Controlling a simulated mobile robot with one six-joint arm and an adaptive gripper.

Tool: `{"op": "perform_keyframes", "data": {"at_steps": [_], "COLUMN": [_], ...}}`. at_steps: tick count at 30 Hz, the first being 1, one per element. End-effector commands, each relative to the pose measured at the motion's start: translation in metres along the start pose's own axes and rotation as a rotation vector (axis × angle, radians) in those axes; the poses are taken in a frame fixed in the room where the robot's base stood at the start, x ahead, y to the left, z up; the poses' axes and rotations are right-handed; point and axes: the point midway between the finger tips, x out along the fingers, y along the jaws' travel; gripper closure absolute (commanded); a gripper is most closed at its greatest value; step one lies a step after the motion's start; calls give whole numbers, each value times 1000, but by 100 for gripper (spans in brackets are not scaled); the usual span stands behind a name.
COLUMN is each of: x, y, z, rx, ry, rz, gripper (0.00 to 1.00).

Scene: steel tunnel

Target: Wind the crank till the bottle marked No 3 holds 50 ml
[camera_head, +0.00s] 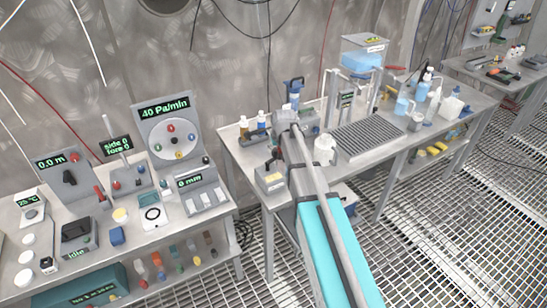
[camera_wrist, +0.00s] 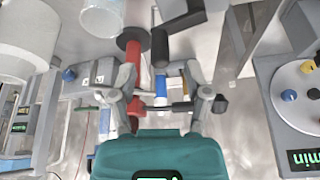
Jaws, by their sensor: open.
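My gripper (camera_wrist: 160,78) is open, its two grey fingers spread, with the teal wrist body below. A blue-and-white upright part (camera_wrist: 161,84) shows between the fingers. A red grip with a dark disc (camera_wrist: 132,58) is by the left fingertip, and a black bar (camera_wrist: 178,22) lies beyond; I cannot tell which of these is the crank. In the head view my gripper (camera_head: 284,128) is over the right bench, near two small amber bottles (camera_head: 261,121) and in front of a blue-topped device (camera_head: 294,86). No bottle label reads clearly, so I cannot tell which is No 3 or its level.
A white jug (camera_head: 324,150) and a dark rack (camera_head: 368,138) stand right of my arm. A blue-filled tank (camera_head: 362,58) is behind, with spray bottles (camera_head: 404,100) farther right. The left bench (camera_head: 190,217) holds several gauges, including a dial panel (camera_head: 170,128). The grated floor is open at right.

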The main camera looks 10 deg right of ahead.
Motion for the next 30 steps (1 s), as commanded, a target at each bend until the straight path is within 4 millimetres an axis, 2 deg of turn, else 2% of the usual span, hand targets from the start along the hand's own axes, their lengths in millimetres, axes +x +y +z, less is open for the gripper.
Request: {"op": "perform_keyframes", "data": {"at_steps": [3, 12, 27, 28, 30], "x": [14, 32, 36, 36, 36], "y": [0, 0, -1, -1, -1], "z": [1, 0, 0, 0, 0], "rx": [0, -1, -1, -1, -1], "ry": [0, 0, 0, 0, 0], "rz": [0, 0, 0, 0, 0], "gripper": [38, 38, 38, 39, 52]}}
